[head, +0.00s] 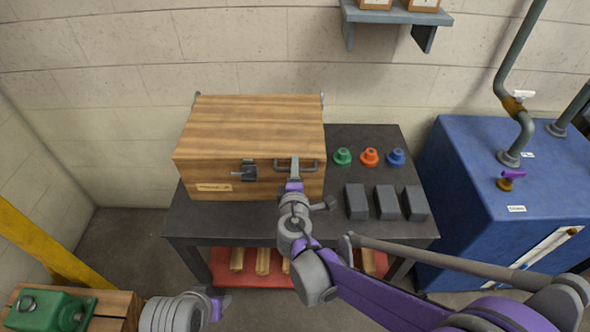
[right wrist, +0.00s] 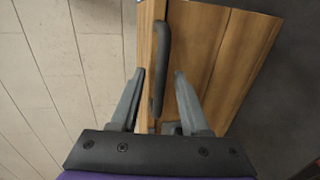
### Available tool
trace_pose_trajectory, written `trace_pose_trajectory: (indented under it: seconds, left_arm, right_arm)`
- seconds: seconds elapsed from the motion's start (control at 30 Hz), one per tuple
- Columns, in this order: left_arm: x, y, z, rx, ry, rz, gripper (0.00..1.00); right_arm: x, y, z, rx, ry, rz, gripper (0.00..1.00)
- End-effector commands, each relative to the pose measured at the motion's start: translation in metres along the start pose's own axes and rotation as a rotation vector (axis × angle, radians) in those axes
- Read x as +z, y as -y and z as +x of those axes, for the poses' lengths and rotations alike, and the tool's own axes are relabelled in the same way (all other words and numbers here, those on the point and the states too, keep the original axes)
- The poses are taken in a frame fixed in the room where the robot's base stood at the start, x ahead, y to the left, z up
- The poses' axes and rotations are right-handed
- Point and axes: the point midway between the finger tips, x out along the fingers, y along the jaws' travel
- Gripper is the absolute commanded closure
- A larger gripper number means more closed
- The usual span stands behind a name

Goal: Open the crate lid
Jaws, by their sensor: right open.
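The wooden crate (head: 250,140) stands on the dark table with its lid (head: 255,112) closed. A dark bar handle (head: 312,166) is on the right part of its front, and it also shows in the right wrist view (right wrist: 162,55). A dark latch or knob (head: 247,171) sits left of the handle. My right gripper (head: 294,168) is at the handle. In the right wrist view its open fingers (right wrist: 158,80) stand on either side of the handle's near end, with gaps visible. My left gripper (head: 221,302) is low at the bottom left, its fingers mostly hidden.
Green, orange and blue knob-like parts (head: 369,157) and three dark blocks (head: 386,202) lie on the table (head: 350,138) right of the crate. A blue cabinet (head: 470,180) with pipes stands at the right. A green motor (head: 45,310) sits on a wooden box at lower left.

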Motion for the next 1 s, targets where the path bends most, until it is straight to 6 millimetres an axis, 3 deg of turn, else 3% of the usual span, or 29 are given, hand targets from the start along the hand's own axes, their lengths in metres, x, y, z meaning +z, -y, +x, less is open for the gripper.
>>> trace_pose_trajectory:
  seconds: [0.3,0.57,1.0]
  left_arm:
    - [0.0001,0.0000,0.0001,0.000,0.000,0.000,0.50]
    - [0.0001,0.0000,0.0001,0.000,0.000,0.000,0.50]
    - [0.0001,0.0000,0.0001,0.000,0.000,0.000,0.50]
  right_arm:
    - [0.0002,0.0001,0.0026,0.000,0.000,0.000,0.56]
    - [0.0002,0.0001,0.0024,0.000,0.000,0.000,1.00]
    - [0.0002,0.0001,0.0023,0.000,0.000,0.000,1.00]
